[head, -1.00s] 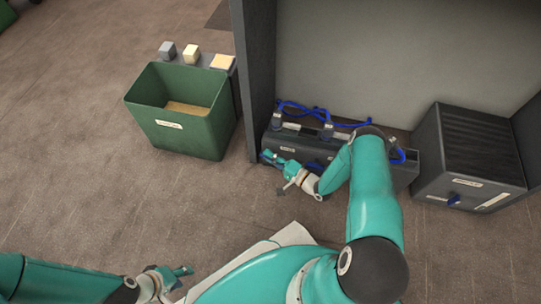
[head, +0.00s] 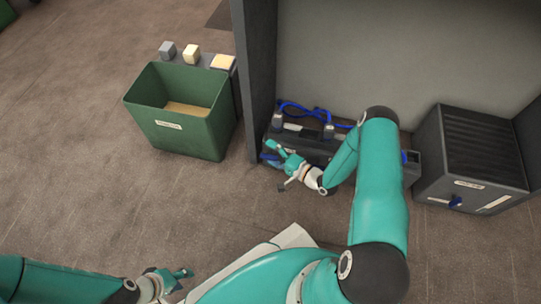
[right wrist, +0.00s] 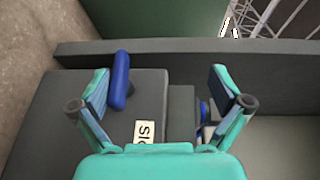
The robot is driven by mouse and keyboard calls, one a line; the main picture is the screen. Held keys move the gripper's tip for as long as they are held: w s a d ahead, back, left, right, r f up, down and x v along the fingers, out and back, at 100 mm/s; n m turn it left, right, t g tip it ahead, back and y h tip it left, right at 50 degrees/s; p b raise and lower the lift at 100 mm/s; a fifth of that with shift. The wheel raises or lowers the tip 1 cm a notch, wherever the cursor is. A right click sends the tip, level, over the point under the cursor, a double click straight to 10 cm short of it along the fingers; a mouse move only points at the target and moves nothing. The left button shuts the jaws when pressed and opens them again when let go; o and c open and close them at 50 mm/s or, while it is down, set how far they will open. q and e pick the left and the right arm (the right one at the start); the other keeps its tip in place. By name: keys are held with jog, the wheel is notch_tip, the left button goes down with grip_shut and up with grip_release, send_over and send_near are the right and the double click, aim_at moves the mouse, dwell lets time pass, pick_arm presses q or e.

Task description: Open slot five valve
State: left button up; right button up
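The dark grey valve box (head: 318,143) stands low against the frame's back wall, with blue hoses (head: 296,107) on top. My right gripper (head: 276,152) is over its left end, at the front. In the right wrist view my right gripper (right wrist: 160,88) is open with nothing between its pads gripped. A blue valve handle (right wrist: 120,80) lies just inside the left finger. Part of a white label (right wrist: 144,132) shows below it, mostly hidden by the gripper. A blue handle also shows beside the gripper in the head view (head: 268,157). My left gripper (head: 181,277) is low at the front, away from the box.
A green bin (head: 180,137) stands left of the frame's dark post (head: 252,60). Several small blocks (head: 191,53) sit behind it. A dark ribbed cabinet (head: 470,150) with a blue knob (head: 455,201) stands at the right. The floor in front is clear.

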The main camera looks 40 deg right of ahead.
jog(key=shift+t, duration=0.6)
jog(key=r, duration=0.5)
jog(key=shift+w+d+r, duration=0.1)
jog(key=shift+w+r, duration=0.1)
jog(key=shift+d+r, duration=0.1)
jog(key=shift+r, duration=0.2)
jog(key=shift+s+f+g, duration=0.25)
jog(key=shift+f, duration=0.25)
jog(key=shift+s+f+g, duration=0.2)
jog(key=shift+f+g, duration=0.05)
jog(key=shift+f, duration=0.25)
jog(key=shift+s+a+r+p, duration=0.2)
jog(key=shift+a+r+p, duration=0.2)
jog(key=shift+r+p, duration=0.4)
jog(key=shift+c, duration=0.3)
jog(key=shift+s+a+r, duration=0.1)
jog(key=shift+r, duration=0.15)
jog(key=c, duration=0.6)
jog(key=s+a+r+p, duration=0.1)
jog(key=r+p, duration=0.3)
jog(key=r, duration=0.1)
jog(key=s+a+r+p, duration=0.2)
jog(key=r+p, duration=0.3)
jog(key=s+a+r+p, duration=0.1)
jog(key=a+r+p, duration=0.1)
jog(key=r+p, duration=0.3)
jog(key=shift+s+a+r, duration=0.1)
jog(key=shift+s+r, duration=0.05)
